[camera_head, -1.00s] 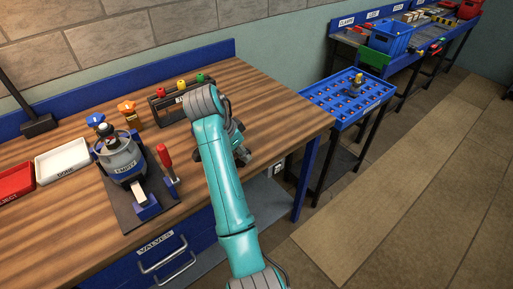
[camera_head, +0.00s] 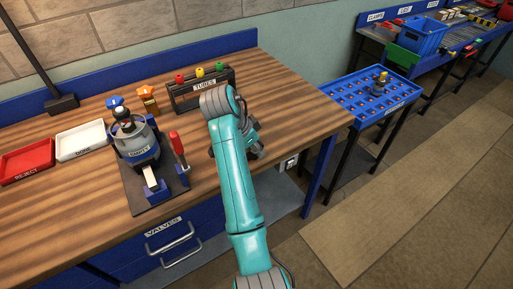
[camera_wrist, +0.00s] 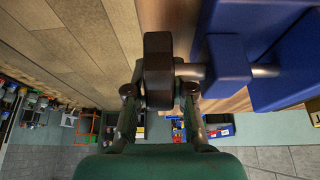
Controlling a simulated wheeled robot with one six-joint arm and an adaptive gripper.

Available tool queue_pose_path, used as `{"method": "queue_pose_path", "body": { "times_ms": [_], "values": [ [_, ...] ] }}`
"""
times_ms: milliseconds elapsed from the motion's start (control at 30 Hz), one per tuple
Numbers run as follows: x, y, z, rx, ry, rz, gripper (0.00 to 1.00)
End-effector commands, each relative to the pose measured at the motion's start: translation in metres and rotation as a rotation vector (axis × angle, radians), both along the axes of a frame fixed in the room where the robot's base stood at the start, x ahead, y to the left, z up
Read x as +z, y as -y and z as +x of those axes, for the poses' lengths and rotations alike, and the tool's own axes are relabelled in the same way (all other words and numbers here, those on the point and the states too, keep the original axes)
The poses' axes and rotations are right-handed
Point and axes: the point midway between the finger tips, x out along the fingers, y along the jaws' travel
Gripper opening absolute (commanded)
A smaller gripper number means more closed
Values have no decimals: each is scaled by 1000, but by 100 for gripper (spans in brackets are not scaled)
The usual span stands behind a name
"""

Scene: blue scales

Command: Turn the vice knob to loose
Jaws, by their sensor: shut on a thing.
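In the wrist view a dark, faceted knob (camera_wrist: 158,55) sits on a short metal shaft (camera_wrist: 190,71) that runs right into a blue block of the vice (camera_wrist: 229,62). A larger blue body (camera_wrist: 285,70) stands beyond it. My gripper (camera_wrist: 160,90) has one finger on each side of the knob's lower part and is shut on it. In the head view my teal arm reaches over the bench's right part. My gripper's fingertips, the knob and the vice cannot be made out clearly there.
A blue perforated table (camera_head: 345,100) stands at right. Floor is clear there.

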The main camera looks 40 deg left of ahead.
Motion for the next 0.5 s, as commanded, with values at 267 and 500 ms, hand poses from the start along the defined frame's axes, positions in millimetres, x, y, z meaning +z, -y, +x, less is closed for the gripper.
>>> {"method": "queue_pose_path", "body": {
  "times_ms": [267,500],
  "values": [
    [0,-1,-3,2,210,-88,0],
    [3,-1,-3,1,326,-136,0]
  ]
}}
